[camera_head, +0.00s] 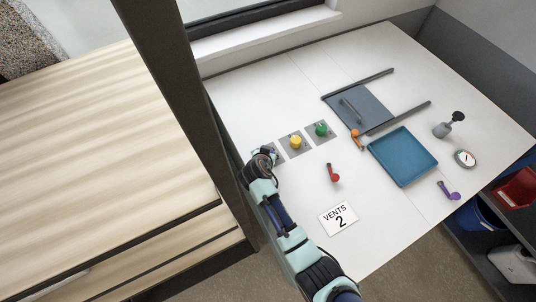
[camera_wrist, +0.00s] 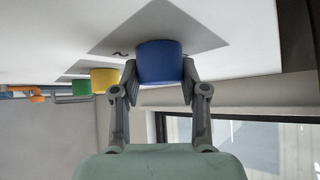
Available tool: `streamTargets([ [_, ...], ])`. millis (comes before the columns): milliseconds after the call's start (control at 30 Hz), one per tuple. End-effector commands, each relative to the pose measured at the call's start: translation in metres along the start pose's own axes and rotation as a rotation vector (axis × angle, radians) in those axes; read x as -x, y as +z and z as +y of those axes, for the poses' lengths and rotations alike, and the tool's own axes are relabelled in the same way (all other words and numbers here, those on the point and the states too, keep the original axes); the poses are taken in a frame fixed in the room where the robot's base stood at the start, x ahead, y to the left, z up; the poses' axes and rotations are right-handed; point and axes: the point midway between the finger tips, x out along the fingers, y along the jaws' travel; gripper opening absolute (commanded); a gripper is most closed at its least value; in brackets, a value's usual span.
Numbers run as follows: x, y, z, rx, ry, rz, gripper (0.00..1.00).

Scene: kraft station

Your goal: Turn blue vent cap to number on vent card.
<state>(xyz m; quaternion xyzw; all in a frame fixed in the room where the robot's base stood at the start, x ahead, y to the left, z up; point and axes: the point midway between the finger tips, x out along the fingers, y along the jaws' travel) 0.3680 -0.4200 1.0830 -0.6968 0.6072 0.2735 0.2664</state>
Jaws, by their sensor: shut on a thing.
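The blue vent cap (camera_wrist: 161,62) sits on its grey plate (camera_wrist: 196,32) in the wrist view, with a dark number mark on the plate just left of the cap. My gripper (camera_wrist: 160,80) has one finger on each side of the cap and is shut on it. In the head view my gripper (camera_head: 262,158) covers the cap, and only part of the plate shows. The vent card (camera_head: 338,218) lies flat on the table and reads "VENTS 2". The cap's pointer and the number it faces cannot be made out.
A yellow cap (camera_head: 296,142) and a green cap (camera_head: 321,129) stand on plates beside my gripper. A red tool (camera_head: 333,173), a blue tray (camera_head: 403,182), a grey board (camera_head: 372,112) and a gauge (camera_head: 465,158) lie farther right. The table around the card is clear.

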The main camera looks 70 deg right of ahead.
Motion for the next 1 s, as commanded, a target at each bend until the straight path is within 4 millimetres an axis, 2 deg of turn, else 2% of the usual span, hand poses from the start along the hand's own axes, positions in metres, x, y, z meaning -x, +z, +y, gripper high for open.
streamTargets([
  [300,-0.0012,0.0024,-0.0002,-0.072,0.071,0.000,0.09],
  [800,-0.0007,0.0022,0.0001,-0.082,0.082,-0.001,0.09],
  [833,-0.0008,0.0022,0.0001,-0.081,0.082,-0.001,0.48],
  [933,-0.0007,0.0020,0.0001,-0.081,0.082,0.000,0.65],
  [1000,-0.0006,0.0017,0.0001,-0.081,0.082,0.000,0.69],
])
